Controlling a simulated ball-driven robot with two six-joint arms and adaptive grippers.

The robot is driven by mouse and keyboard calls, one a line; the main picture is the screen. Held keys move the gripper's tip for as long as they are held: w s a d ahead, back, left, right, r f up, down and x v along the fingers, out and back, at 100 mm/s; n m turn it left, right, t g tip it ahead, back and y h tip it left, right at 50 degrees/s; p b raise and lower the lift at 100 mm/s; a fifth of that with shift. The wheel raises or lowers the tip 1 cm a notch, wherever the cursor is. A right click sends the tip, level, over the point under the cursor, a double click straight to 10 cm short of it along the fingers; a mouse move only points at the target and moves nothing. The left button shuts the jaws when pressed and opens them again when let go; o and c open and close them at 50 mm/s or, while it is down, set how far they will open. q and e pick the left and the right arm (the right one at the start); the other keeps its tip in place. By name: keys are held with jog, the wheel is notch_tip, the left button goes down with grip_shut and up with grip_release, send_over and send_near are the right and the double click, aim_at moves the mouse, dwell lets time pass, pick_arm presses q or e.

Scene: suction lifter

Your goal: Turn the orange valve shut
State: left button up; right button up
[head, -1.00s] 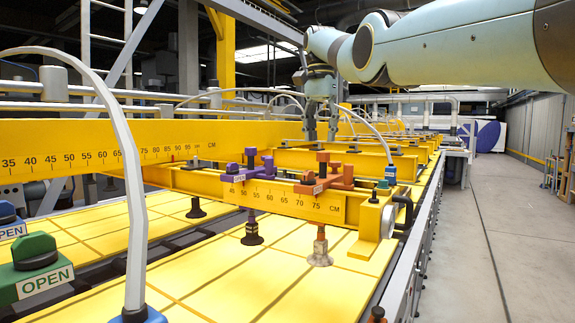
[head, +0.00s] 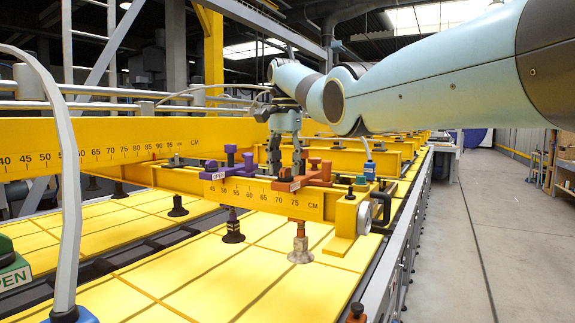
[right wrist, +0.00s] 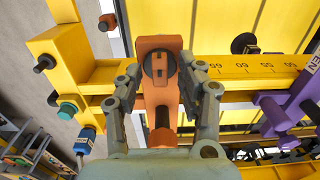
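The orange valve (head: 318,170) sits on the yellow beam (head: 266,199) of the lifter, towards its right end. It has a small white label whose text I cannot read. My right gripper (head: 286,166) points down at the valve with its fingers apart. In the right wrist view the orange valve (right wrist: 160,95) lies between the two fingers of the right gripper (right wrist: 162,62). Gaps show beside the valve lower down; I cannot tell whether the fingertips touch it. My left gripper is not in view.
A purple valve (head: 232,168) sits left of the orange one, also in the right wrist view (right wrist: 292,112). Suction cups (head: 300,250) hang below the beam over yellow panels (head: 215,277). A green valve (head: 12,265) and a pale hose (head: 70,170) stand at left. Floor is clear at right.

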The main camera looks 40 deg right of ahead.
jog(key=shift+c, duration=0.4)
grip_shut()
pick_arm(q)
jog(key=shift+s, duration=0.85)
